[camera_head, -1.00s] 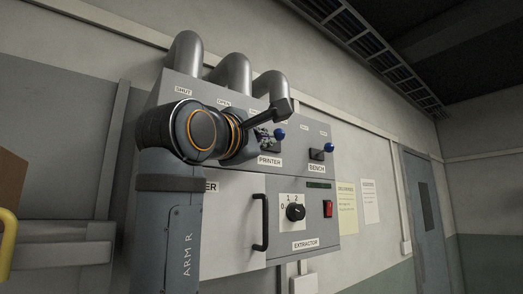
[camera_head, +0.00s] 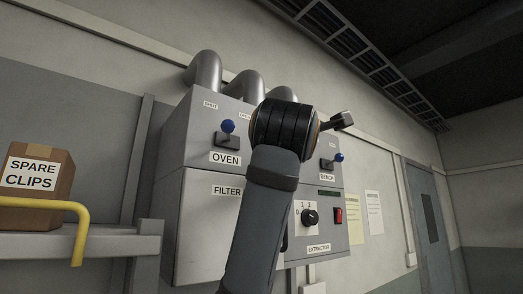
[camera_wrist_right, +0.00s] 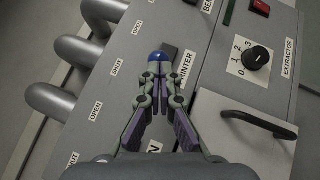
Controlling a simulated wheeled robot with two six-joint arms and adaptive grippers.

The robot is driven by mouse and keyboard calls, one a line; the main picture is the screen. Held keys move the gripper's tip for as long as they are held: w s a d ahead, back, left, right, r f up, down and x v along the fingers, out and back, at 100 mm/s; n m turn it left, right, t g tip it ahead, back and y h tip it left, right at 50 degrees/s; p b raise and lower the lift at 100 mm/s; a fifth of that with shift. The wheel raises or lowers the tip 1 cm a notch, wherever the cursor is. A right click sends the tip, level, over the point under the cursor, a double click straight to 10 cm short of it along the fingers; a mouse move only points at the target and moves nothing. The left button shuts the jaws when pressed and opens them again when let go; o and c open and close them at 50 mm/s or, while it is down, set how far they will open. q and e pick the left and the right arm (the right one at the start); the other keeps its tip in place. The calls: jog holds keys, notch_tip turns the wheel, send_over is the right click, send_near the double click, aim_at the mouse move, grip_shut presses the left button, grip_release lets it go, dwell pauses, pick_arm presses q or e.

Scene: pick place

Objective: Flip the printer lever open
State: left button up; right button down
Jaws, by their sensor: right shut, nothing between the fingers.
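The printer lever shows in the right wrist view as a blue knob (camera_wrist_right: 157,57) beside a dark base (camera_wrist_right: 170,51), next to the partly covered PRINTER label (camera_wrist_right: 186,70). SHUT (camera_wrist_right: 117,67) and OPEN (camera_wrist_right: 137,27) labels are on the panel to its left. My right gripper (camera_wrist_right: 158,72) is shut and empty, its fingertips just below the knob in the picture; I cannot tell whether they touch it. My left gripper is not in view.
The oven lever (camera_head: 227,135) and bench lever (camera_head: 335,160) flank my arm. Below are the filter door (camera_head: 205,235), extractor dial (camera_head: 310,218) and red switch (camera_head: 339,215). Grey pipes (camera_head: 207,72) rise above. A SPARE CLIPS box (camera_head: 40,188) sits on a shelf at left.

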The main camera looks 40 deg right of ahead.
jog(key=shift+s+d+f+n+t+y+b, duration=0.1)
jog(key=shift+s+d+n+t+y+b, duration=0.25)
jog(key=shift+d+t+y, duration=0.2)
jog(key=shift+s+d+n+t+y+b, duration=0.25)
jog(key=shift+d+n+t+y+b, duration=0.15)
jog(key=shift+d+y, duration=0.2)
jog(key=shift+s+d, duration=0.1)
jog(key=shift+d, duration=0.2)
jog(key=shift+s+d+b, duration=0.1)
jog(key=shift+d+b, duration=0.3)
jog(key=shift+d, duration=0.05)
jog(key=shift+s+d+b, duration=0.1)
jog(key=shift+d+b, duration=0.7)
jog(key=shift+d, duration=1.9)
